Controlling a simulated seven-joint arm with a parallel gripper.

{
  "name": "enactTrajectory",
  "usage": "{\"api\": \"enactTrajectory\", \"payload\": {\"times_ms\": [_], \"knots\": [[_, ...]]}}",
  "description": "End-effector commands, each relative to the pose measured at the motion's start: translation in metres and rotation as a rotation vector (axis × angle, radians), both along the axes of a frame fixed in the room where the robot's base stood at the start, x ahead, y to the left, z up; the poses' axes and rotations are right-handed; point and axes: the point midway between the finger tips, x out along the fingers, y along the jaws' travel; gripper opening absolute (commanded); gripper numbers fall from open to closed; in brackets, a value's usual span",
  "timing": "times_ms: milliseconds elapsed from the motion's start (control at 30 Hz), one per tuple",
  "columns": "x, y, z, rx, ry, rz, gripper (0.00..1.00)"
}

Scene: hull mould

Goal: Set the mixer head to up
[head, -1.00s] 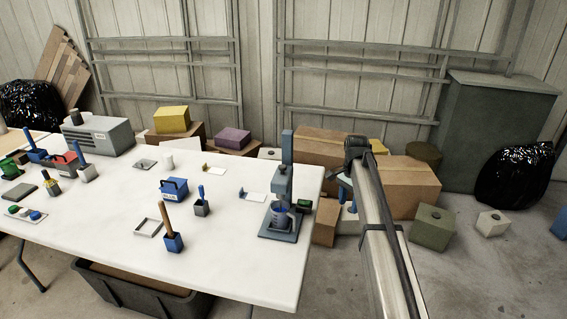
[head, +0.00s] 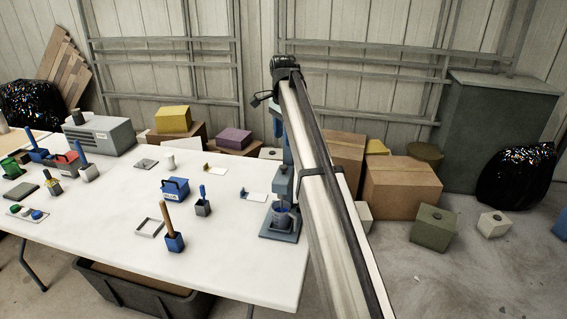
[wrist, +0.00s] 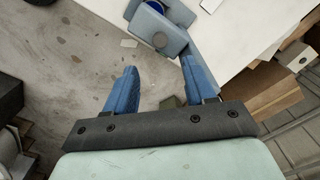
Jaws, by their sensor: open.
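The grey-blue mixer stands at the right end of the white table, its base (head: 266,234) flat on the tabletop. A cup with blue contents (head: 281,219) stands on the base, and the mixer head (head: 281,181) sits low above it. My arm covers the mixer's right side and part of its post. In the wrist view the mixer (wrist: 150,30) is at the top, beyond my fingertips. My gripper (wrist: 159,66) is open, with two blue fingers apart and nothing between them. In the head view its fingers are not clearly visible.
The white table (head: 110,235) holds a blue toolbox (head: 175,189), a square frame (head: 149,228) and a blue holder with a wooden handle (head: 174,242), all left of the mixer. Cardboard boxes (head: 402,187) stand on the floor behind and right of the table.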

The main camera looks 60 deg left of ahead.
Motion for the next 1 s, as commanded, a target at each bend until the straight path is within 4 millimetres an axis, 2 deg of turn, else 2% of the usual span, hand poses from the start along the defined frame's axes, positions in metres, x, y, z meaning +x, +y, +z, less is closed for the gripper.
{"api": "enactTrajectory", "payload": {"times_ms": [100, 500, 733, 1000], "knots": [[0.000, -0.002, -0.024, -0.002, 0.001, 0.000, 0.55], [0.000, -0.001, -0.087, -0.001, 0.001, 0.000, 0.55], [0.000, 0.000, -0.103, 0.001, 0.000, 0.000, 0.55], [0.000, 0.000, -0.106, 0.001, 0.000, 0.000, 0.55]]}}
